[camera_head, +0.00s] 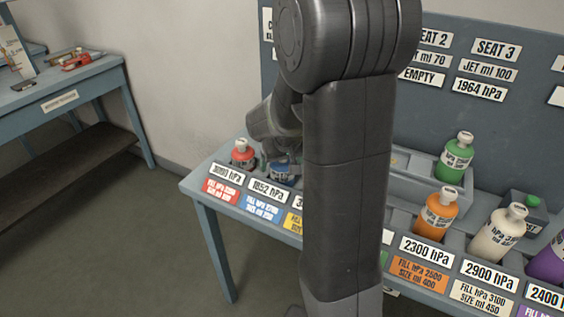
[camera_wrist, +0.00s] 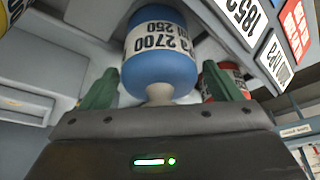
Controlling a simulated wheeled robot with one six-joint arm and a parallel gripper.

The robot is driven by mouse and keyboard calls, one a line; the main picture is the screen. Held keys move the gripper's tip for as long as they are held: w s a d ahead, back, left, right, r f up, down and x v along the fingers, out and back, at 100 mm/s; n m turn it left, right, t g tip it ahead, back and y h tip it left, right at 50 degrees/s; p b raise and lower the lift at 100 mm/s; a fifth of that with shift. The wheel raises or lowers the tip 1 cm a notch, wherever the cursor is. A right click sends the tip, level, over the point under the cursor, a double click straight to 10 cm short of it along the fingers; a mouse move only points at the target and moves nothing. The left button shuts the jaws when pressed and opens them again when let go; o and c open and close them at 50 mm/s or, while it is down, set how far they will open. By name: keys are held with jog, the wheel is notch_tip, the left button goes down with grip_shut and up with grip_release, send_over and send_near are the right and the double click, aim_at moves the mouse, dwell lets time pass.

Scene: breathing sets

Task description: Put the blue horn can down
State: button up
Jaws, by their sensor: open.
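The blue horn can (camera_head: 284,174) stands in a bay of the rack behind the 1852 hPa tag, mostly hidden by my arm in the head view. In the wrist view the blue can (camera_wrist: 160,68) shows its white 2700 / ml 250 band and pale neck. My gripper (camera_wrist: 160,78) is open, with a green finger on each side of the can's neck end and a narrow gap visible beside it. In the head view my gripper is largely hidden behind my arm. Whether the can rests fully on the bay floor cannot be told.
A red can (camera_head: 243,153) stands in the bay just left; it also shows close behind one finger in the wrist view (camera_wrist: 208,88). Orange (camera_head: 436,217), white (camera_head: 494,240) and green (camera_head: 455,160) cans stand to the right. Another table (camera_head: 60,95) stands far left.

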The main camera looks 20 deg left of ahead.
jog(key=v, duration=1.2)
